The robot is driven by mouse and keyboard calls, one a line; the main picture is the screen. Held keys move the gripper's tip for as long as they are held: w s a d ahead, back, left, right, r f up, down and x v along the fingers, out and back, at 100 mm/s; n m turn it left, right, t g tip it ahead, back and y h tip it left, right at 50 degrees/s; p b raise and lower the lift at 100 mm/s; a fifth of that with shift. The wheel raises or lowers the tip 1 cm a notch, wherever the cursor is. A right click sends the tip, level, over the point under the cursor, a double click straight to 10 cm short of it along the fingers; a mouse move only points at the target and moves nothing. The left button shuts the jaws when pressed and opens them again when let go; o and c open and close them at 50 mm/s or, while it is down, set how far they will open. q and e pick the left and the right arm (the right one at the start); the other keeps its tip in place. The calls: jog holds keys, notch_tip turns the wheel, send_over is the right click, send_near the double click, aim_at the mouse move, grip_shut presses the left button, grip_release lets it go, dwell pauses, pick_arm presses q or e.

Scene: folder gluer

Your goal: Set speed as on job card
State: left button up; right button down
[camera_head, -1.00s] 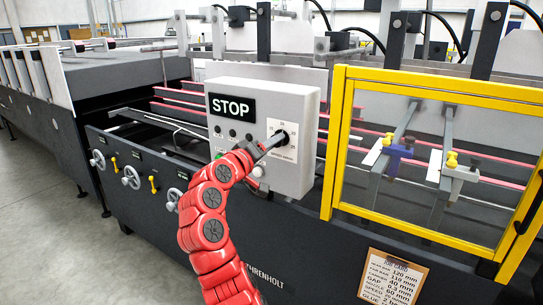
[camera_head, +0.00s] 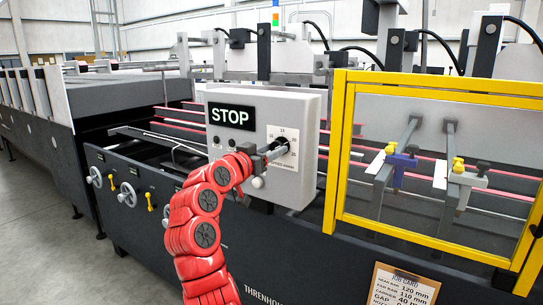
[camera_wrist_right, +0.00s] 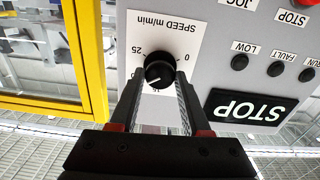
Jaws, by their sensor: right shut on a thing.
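The speed knob (camera_wrist_right: 160,70) is a round black dial on a white "SPEED m/min" plate (camera_wrist_right: 190,42), upside down in the right wrist view. Its white pointer mark shows, but the exact setting is hard to read. My right gripper (camera_wrist_right: 160,80) is shut on the knob, one finger on each side. In the head view my right gripper (camera_head: 274,153) reaches the plate on the grey control box (camera_head: 262,102). The job card (camera_head: 400,284) on a clipboard is cut off by the bottom edge; its speed line is out of view. My left gripper is not in view.
A black STOP display (camera_head: 232,117) and small buttons are beside the knob. A white knob (camera_head: 258,183) sits under the gripper. A yellow guard frame (camera_head: 340,150) stands close to the right of the box. Handwheels (camera_head: 128,194) line the machine's left side.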

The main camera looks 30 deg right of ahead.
jog(key=shift+f+m, duration=0.1)
jog(key=shift+m, duration=0.3)
jog(key=shift+c, duration=1.8)
grip_release()
jog(key=v, duration=1.7)
jog(key=shift+a+p, duration=0.2)
jog(key=shift+p, duration=0.2)
jog(key=shift+s, duration=0.1)
